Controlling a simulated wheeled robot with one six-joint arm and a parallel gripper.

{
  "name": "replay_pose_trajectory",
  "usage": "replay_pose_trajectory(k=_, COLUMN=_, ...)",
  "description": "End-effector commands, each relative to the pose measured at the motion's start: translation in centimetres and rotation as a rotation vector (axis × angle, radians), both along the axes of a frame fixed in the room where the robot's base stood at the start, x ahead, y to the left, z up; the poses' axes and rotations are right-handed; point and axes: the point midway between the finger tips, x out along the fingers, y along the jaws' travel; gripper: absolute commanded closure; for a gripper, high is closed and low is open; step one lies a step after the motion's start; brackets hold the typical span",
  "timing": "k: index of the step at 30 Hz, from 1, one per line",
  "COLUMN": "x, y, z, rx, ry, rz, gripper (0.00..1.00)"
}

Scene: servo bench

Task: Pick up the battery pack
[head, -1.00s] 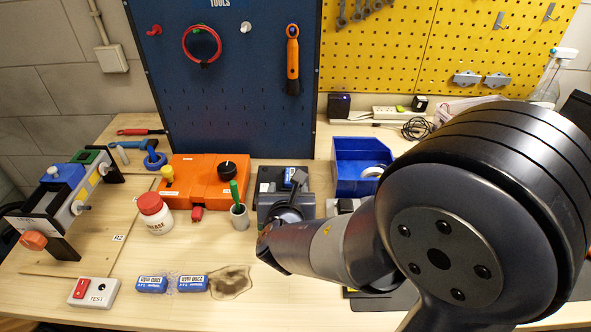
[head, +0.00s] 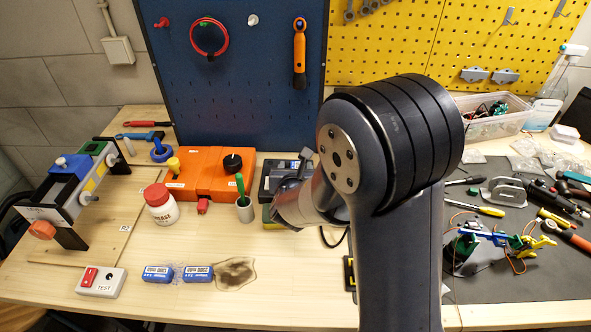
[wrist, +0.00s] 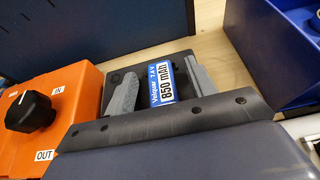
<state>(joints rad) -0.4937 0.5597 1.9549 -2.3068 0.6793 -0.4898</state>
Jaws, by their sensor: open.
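A blue-and-white battery pack (wrist: 165,83) marked 7.4 V 850 mAh sits in a dark grey charger (wrist: 122,78) in the wrist view. My gripper (wrist: 162,80) is open, with one grey finger on each side of this pack. I cannot tell whether the fingers touch it. In the head view the charger (head: 268,180) shows beside the orange box, and my arm hides most of the gripper and pack. Two other blue battery packs, a left one (head: 158,273) and a right one (head: 198,273), lie at the bench front, marked 2200 mAh.
The orange box (head: 205,170) with a black knob stands left of the charger. A cup (head: 244,208) with a green-handled tool and a white jar (head: 161,207) stand in front. A blue bin (wrist: 265,50) is at right in the wrist view. A stain (head: 235,273) marks the bench front.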

Motion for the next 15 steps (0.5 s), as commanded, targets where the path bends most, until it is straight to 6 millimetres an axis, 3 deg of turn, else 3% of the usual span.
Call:
replay_pose_trajectory(k=6, x=0.05, y=0.01, z=-0.04, rx=0.000, ry=0.000, rz=0.000, gripper=0.47)
replay_pose_trajectory(k=15, x=0.02, y=0.01, z=-0.03, rx=0.000, ry=0.000, rz=0.000, gripper=0.71)
